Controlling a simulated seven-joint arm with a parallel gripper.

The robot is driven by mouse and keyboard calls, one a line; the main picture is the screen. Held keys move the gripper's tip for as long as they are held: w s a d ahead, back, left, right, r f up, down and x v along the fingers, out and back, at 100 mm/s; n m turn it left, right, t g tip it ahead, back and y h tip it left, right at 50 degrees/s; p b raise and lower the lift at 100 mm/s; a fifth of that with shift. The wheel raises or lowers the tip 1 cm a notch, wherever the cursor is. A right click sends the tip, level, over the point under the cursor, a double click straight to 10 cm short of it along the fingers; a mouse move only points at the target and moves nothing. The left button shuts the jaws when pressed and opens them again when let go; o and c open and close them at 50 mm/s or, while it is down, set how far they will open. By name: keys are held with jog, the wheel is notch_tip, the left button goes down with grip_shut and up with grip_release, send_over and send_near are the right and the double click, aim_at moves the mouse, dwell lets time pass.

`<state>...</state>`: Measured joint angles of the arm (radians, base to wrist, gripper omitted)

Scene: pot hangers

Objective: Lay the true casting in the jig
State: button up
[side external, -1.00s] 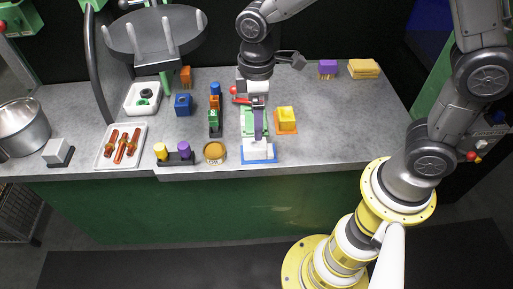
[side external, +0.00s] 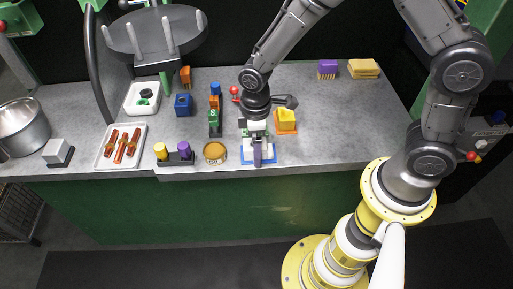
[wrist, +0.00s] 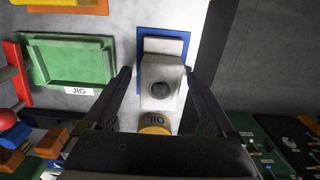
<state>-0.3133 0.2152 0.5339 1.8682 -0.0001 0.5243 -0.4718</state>
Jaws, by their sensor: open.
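A pale grey block with a round dark hole (wrist: 161,85), which looks like a casting, sits on a blue base (wrist: 176,45). In the side view the blue base (side external: 272,159) is at the counter's front edge. My gripper (side external: 257,158) is over it, hiding much of the block. In the wrist view my open gripper (wrist: 160,85) has one finger on each side of the block; I cannot tell whether they touch it. The green jig (wrist: 70,62), a shallow tray labelled JIG, lies to the left and looks empty. In the side view my gripper mostly hides it.
A round tin (side external: 215,152) stands left of the blue base. A yellow block on an orange base (side external: 287,128) stands behind right. A red-balled lever (side external: 235,90) rises behind the jig. A row of coloured blocks (side external: 215,115) stands left.

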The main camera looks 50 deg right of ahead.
jog(key=shift+c, duration=0.2)
jog(key=shift+r, duration=0.1)
grip_shut()
